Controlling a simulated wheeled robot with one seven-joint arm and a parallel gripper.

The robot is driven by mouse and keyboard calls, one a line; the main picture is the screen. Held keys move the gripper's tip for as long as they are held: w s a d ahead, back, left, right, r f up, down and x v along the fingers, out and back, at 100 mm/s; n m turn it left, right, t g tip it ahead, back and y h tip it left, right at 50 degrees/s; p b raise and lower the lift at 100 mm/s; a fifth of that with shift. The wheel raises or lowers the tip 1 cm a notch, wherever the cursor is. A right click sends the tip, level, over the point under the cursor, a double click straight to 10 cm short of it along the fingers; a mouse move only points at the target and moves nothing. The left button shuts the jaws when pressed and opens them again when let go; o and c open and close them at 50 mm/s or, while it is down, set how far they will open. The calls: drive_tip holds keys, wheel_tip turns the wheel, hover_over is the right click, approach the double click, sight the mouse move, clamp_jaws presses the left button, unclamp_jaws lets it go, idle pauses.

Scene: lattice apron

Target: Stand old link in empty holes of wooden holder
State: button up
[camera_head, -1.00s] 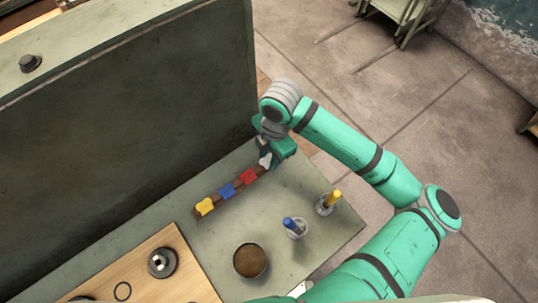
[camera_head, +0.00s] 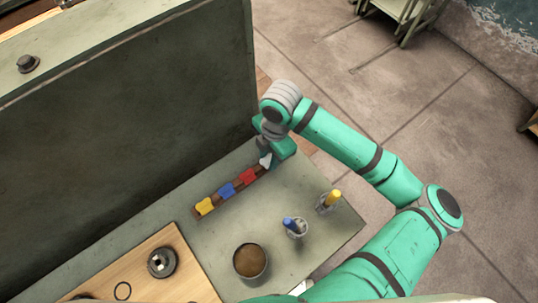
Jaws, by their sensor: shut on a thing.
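The wooden holder (camera_head: 218,197) is a narrow brown bar lying slantwise on the grey-green bench. A yellow piece (camera_head: 205,206), a blue piece (camera_head: 226,189) and a red piece (camera_head: 248,177) stand along it. My gripper (camera_head: 265,161) is at the holder's far right end, pointing down. It is shut on a small pale piece (camera_head: 266,160), probably the old link. The piece is at or just above the holder's end; I cannot tell whether it is in the holes. The gripper and wrist partly hide this end.
Two small clear cups stand at right, one with a blue-handled tool (camera_head: 289,223), one with a yellow-handled tool (camera_head: 332,198). A round brown-filled bowl (camera_head: 250,262) is nearer. A wooden board (camera_head: 190,280) carries a dark round part (camera_head: 161,262). A tall grey-green panel (camera_head: 120,130) rises behind the holder.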

drive_tip(key=o, duration=1.7)
drive_tip(key=shift+s, duration=0.1)
drive_tip(key=shift+o, duration=0.2)
drive_tip(key=shift+r, duration=0.15)
wheel_tip(320, 180, up, 8)
drive_tip(key=shift+r, duration=0.15)
idle(0.4)
drive_tip(key=shift+f, duration=3.25)
